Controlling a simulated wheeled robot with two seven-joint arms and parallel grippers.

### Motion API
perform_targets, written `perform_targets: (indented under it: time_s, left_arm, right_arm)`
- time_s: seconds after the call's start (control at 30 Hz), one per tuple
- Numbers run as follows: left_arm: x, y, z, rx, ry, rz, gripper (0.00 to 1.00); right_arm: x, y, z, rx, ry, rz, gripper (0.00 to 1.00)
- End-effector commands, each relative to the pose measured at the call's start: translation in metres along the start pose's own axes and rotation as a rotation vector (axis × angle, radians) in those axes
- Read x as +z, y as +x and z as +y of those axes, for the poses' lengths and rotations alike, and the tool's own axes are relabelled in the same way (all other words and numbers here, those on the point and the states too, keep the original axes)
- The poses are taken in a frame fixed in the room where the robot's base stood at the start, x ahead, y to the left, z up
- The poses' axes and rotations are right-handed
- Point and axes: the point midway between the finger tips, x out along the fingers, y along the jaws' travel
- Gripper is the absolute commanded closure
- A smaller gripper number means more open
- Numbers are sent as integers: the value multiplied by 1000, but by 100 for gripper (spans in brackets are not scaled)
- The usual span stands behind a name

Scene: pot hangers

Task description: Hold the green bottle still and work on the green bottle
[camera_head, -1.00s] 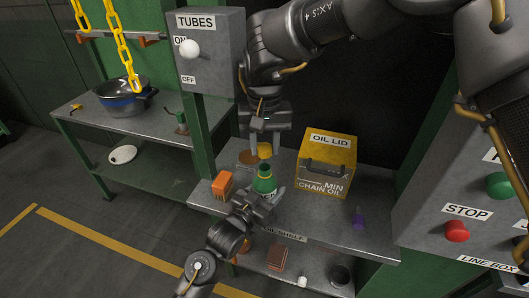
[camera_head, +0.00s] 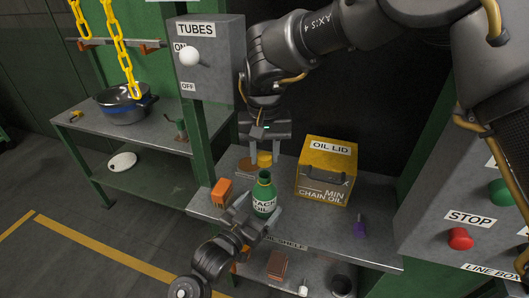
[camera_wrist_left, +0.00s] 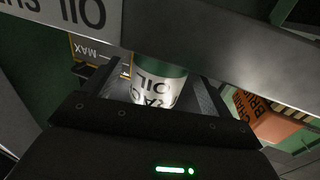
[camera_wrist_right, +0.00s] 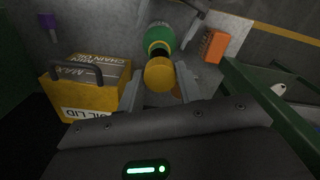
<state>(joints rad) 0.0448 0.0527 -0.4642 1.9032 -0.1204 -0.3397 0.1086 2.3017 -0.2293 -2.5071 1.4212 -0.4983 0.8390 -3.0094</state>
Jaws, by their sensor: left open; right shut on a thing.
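The green bottle (camera_head: 264,201) with a white label stands upright on the upper shelf, its dark mouth uncovered. My left gripper (camera_head: 252,215) is open low at the bottle. In the left wrist view the bottle (camera_wrist_left: 158,92) shows between its parted fingers; contact cannot be told. My right gripper (camera_head: 265,155) points down above and behind the bottle. It is shut on a yellow cap (camera_head: 265,159), which also shows between the fingers in the right wrist view (camera_wrist_right: 160,74), apart from the bottle.
The yellow oil lid box (camera_head: 325,172) stands right of the bottle. An orange block (camera_head: 221,191) is at its left and a small purple thing (camera_head: 359,222) farther right. A grey switch box (camera_head: 208,60) is at upper left. The shelf (camera_head: 375,245) is bare at front right.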

Motion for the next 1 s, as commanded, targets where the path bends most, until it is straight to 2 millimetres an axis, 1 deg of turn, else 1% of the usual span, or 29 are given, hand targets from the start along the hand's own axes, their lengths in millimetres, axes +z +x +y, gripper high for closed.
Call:
perform_targets:
  time_s: [0.03, 0.1, 0.2, 0.3, 0.43, 0.67, 0.77, 0.87, 0.97, 1.0]
  left_arm:
    - [3, -13, 0, 0, 1, -2, 15]
    - [2, -28, 0, 1, 2, -1, 15]
    - [2, -46, 0, 0, 1, -1, 15]
    - [2, -61, 0, 0, 0, -2, 15]
    - [1, -73, 0, 0, 1, -2, 15]
    - [2, -78, -1, -5, 0, -9, 15]
    - [12, -85, -6, -30, -7, -62, 15]
    - [30, -100, -15, -74, -17, -157, 15]
    - [57, -118, -25, -122, -31, -280, 15]
    - [72, -123, -29, -137, -38, -326, 15]
  right_arm:
    - [0, 4, 0, 0, 0, 0, 92]
    - [0, 6, 0, 0, 0, 0, 92]
    - [0, 9, 0, 0, 0, 0, 92]
    - [0, 10, 0, 0, 0, 0, 92]
    - [0, 12, 0, 0, 0, 0, 92]
    - [0, 12, 0, 0, 0, 0, 92]
    - [0, 12, 0, 0, 0, 0, 92]
    - [0, 12, 0, 0, 0, 0, 92]
    - [0, 12, 0, 0, 0, 0, 92]
    - [0, 12, 0, 0, 0, 0, 92]
